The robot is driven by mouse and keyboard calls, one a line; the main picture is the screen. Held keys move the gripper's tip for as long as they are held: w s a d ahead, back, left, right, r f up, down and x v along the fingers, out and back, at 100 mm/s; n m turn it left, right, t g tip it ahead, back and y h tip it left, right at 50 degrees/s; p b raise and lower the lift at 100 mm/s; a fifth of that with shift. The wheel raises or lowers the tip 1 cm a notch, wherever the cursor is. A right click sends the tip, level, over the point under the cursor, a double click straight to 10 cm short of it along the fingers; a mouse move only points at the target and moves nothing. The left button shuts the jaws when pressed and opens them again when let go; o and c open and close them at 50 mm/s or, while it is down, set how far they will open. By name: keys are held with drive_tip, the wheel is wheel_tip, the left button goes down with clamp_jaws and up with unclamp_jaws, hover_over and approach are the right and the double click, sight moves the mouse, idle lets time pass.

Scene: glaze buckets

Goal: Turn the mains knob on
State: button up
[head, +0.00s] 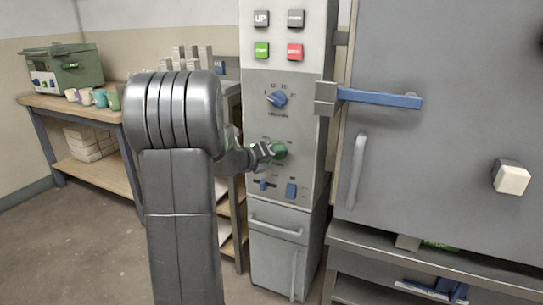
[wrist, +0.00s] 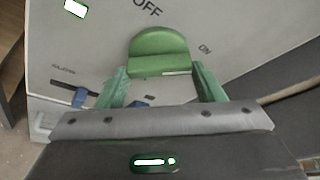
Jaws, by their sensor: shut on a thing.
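The green mains knob (head: 281,150) is on the front of the grey control panel (head: 259,128), below a blue dial. My gripper (head: 267,151) reaches it from the left and is shut on it. In the wrist view the knob (wrist: 159,44) sits between the two green fingers of my gripper (wrist: 161,75), its round upper part standing clear. OFF is printed above the knob and ON up to its right. A short pale line shows on the knob's ridge. The knob's lower part is hidden by my gripper.
A blue dial (head: 278,98) is above the knob; a blue slider (head: 264,184) and a blue switch (head: 291,190) are below. A grey door with a blue latch handle (head: 380,97) stands right. A wooden bench (head: 100,113) is at left.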

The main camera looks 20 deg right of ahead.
drive_tip(key=o, duration=1)
drive_tip(key=p+v, duration=0.3)
drive_tip(key=v, duration=1)
drive_tip(key=shift+s+a+r, duration=0.1)
drive_tip(key=shift+s+a, duration=0.1)
drive_tip(key=shift+a, duration=0.1)
drive_tip(key=b+x, duration=0.3)
drive_tip(key=x, duration=1)
drive_tip(key=shift+w+d, duration=0.25)
drive_tip(key=shift+d, duration=0.05)
